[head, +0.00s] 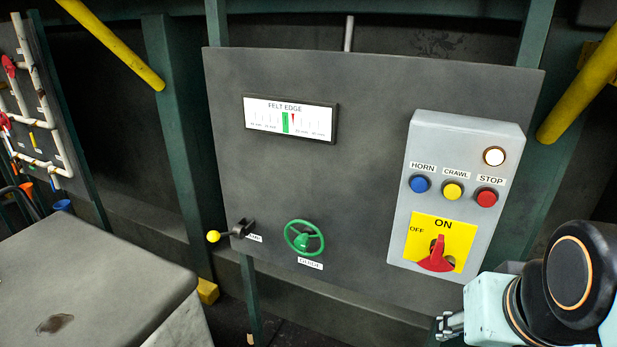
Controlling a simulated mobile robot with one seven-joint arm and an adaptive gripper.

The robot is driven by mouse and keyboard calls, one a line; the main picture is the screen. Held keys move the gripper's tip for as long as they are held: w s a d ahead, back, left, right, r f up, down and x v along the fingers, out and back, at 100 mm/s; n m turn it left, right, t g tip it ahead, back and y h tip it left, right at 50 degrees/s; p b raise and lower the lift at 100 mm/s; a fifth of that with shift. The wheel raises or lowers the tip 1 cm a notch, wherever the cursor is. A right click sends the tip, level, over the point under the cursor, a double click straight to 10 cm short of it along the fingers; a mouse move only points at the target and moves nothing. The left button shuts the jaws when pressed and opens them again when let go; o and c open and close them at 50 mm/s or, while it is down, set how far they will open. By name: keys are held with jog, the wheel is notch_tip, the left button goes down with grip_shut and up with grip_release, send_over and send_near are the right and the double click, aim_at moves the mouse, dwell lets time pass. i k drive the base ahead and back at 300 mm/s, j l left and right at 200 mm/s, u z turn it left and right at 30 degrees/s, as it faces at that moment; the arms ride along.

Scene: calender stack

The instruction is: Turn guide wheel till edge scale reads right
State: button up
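The green guide wheel (304,237) is mounted low on the dark grey panel, above a small label that seems to read GUIDE. The white FELT EDGE scale (268,121) is near the panel's upper left. Its red pointer (293,116) stands just right of the green band (285,122). My gripper (447,326) is at the lower right, in front of the panel's lower edge, well right of the wheel and apart from it. It is partly hidden by my arm, and its finger opening is not clear.
A grey control box (405,200) holds blue, yellow and red buttons and a red rotary switch (437,255). A grey block (90,270) fills the lower left. Space before the wheel looks clear.

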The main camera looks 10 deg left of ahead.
aim_at(302, 242)
jog(key=u, duration=0.95)
